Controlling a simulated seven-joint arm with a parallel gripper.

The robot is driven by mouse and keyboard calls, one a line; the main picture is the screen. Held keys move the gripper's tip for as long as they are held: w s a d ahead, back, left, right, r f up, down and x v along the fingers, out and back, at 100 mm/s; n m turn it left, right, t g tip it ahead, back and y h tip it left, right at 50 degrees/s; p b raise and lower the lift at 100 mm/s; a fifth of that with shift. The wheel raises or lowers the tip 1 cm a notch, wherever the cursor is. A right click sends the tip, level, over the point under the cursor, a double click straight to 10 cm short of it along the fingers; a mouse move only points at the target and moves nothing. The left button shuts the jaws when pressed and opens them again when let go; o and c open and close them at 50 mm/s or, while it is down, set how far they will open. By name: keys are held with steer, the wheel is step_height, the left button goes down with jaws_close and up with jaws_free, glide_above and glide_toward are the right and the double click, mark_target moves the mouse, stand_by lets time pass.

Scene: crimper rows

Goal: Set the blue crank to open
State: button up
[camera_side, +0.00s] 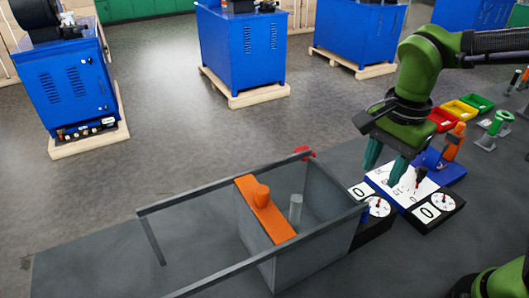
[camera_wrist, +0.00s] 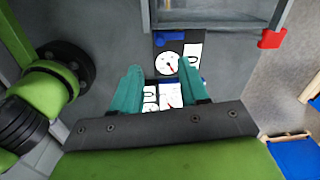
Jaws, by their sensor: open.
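A small blue part (camera_side: 365,214), which looks like the blue crank, stands at the left edge of a black box with a white dial (camera_side: 379,207). A blue part (camera_wrist: 160,38) also shows in the wrist view beside a dial (camera_wrist: 167,63) with a red pointer. Which way the crank is set is too small to tell. My gripper (camera_side: 384,165) is open and empty, its teal fingers pointing down above the white marked panel (camera_side: 398,183). In the wrist view my gripper (camera_wrist: 160,72) has its fingers apart, with the dial boxes beyond them.
A second dial box (camera_side: 440,209) stands right of the panel. A grey open bin (camera_side: 320,240) with rails and an orange plate (camera_side: 264,212) stands left. A red knob (camera_side: 305,152) tops a rail end. Red, yellow and green trays (camera_side: 461,110) stand behind on the right.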

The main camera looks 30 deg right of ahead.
steer(key=f, duration=1.1)
steer(key=shift+w+f, duration=0.25)
steer(key=shift+f, duration=0.05)
steer(key=shift+c, duration=0.2)
jaws_close()
